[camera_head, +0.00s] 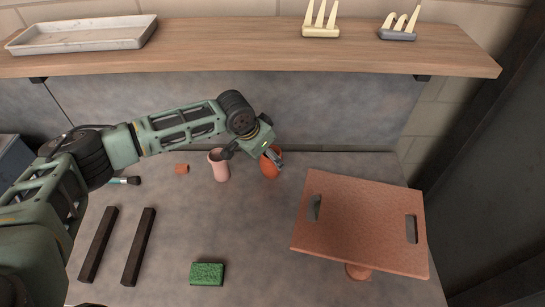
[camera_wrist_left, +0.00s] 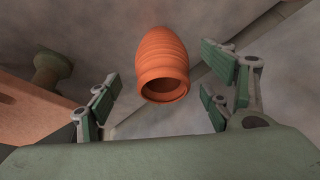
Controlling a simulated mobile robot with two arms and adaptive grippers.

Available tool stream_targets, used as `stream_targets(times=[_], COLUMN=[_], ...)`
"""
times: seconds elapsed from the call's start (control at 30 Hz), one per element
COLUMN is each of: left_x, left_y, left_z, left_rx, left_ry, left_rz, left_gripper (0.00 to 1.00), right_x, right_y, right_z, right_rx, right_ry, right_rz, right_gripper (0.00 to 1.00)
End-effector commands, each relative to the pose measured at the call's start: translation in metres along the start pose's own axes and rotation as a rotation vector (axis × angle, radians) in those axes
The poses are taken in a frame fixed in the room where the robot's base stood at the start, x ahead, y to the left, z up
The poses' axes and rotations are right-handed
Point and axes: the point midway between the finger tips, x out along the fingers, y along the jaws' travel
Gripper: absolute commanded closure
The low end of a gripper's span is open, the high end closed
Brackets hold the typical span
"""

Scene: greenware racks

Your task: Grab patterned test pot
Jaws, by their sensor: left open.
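An orange-red pot with ribbed bands (camera_head: 270,166) stands on the grey table near its back edge, partly covered by my left gripper in the head view. I take it as the patterned test pot. In the left wrist view the pot (camera_wrist_left: 162,65) shows its open mouth towards the camera, in line with the gap between the fingers. My left gripper (camera_head: 255,155) is open and empty, its fingers spread to either side in the wrist view, with no visible contact on the pot. My right gripper is not in view.
A pink cup (camera_head: 219,168) stands close left of the pot. A terracotta board with handle slots (camera_head: 360,222) sits on a pedestal at right. A wooden shelf (camera_head: 230,45) overhangs the back. Dark bars (camera_head: 139,246) and a green sponge (camera_head: 207,274) lie in front.

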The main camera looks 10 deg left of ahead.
Motion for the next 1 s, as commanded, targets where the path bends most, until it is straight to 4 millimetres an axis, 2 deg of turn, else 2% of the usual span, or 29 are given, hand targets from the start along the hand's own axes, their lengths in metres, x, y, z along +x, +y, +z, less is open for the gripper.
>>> stream_targets(times=[0.27,0.4,0.53,0.77,1.0], left_x=[0.03,0.048,0.055,0.056,0.056], left_y=[0.001,0.0,0.0,0.0,0.0], left_z=[-0.002,-0.001,-0.001,0.0,0.0], left_rx=[0.0,0.0,-0.001,-0.001,-0.001], left_ry=[-0.001,-0.001,0.0,0.001,0.001], left_rz=[-0.001,-0.001,-0.001,-0.001,-0.001], left_gripper=[0.27,0.27,0.27,0.27,0.48], right_x=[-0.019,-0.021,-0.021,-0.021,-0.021], right_y=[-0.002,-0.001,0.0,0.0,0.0], right_z=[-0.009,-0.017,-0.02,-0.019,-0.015], right_rx=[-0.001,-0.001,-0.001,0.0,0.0], right_ry=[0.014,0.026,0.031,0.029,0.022], right_rz=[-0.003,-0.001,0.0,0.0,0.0], right_gripper=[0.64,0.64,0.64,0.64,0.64])
